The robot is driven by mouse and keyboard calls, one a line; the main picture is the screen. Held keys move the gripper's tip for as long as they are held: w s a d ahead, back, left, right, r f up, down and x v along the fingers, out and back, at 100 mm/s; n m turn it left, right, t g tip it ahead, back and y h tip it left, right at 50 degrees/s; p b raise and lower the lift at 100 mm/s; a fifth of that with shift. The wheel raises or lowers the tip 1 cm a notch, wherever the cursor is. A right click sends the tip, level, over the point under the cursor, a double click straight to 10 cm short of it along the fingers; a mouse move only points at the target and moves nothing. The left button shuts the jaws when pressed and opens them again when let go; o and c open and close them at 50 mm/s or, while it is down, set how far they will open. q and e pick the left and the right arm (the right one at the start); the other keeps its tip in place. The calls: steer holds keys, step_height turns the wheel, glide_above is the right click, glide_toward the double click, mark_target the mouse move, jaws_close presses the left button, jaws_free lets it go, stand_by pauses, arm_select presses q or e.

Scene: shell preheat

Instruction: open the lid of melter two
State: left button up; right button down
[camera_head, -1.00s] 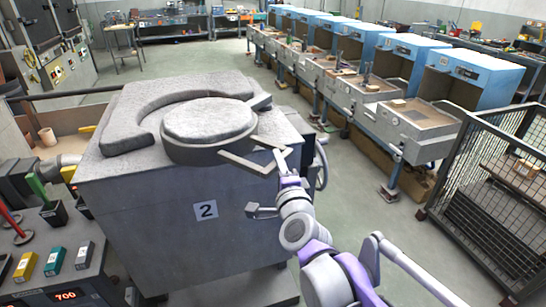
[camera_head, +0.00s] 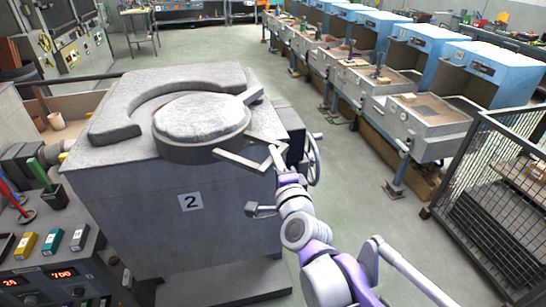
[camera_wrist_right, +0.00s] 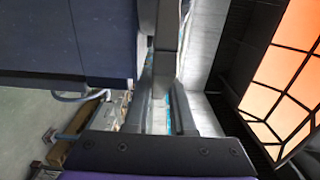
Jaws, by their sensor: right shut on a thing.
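Melter two (camera_head: 185,235) is a large grey block with a "2" plate on its front. Its round grey lid (camera_head: 202,116) lies at the top, beside a raised curved collar (camera_head: 108,120). A flat bar handle (camera_head: 240,161) reaches from the lid toward the right front. My right gripper (camera_head: 277,157) is shut on the outer end of this handle. In the right wrist view the fingers (camera_wrist_right: 163,95) straddle a grey bar. A glowing orange patch with dark lines (camera_wrist_right: 285,70) shows at the right there. I cannot tell whether the lid is slightly raised. My left gripper is not in view.
A handwheel (camera_head: 313,158) sticks out from the melter's right side. A mesh cage (camera_head: 490,190) stands at the right and a row of blue-hooded stations (camera_head: 410,55) behind. A control panel (camera_head: 55,270) stands at the lower left. The floor between melter and cage is clear.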

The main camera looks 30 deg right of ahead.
stand_by(0.4)
steer(key=c, duration=0.8)
jaws_free()
steer(key=shift+o, duration=0.2)
steer(key=shift+s, duration=0.1)
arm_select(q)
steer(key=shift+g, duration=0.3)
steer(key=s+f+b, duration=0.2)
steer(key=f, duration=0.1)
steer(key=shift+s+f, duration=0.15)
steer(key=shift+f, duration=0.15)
arm_select(e)
steer(key=v, duration=1)
steer(key=shift+s, duration=0.4)
steer(key=shift+w, duration=0.1)
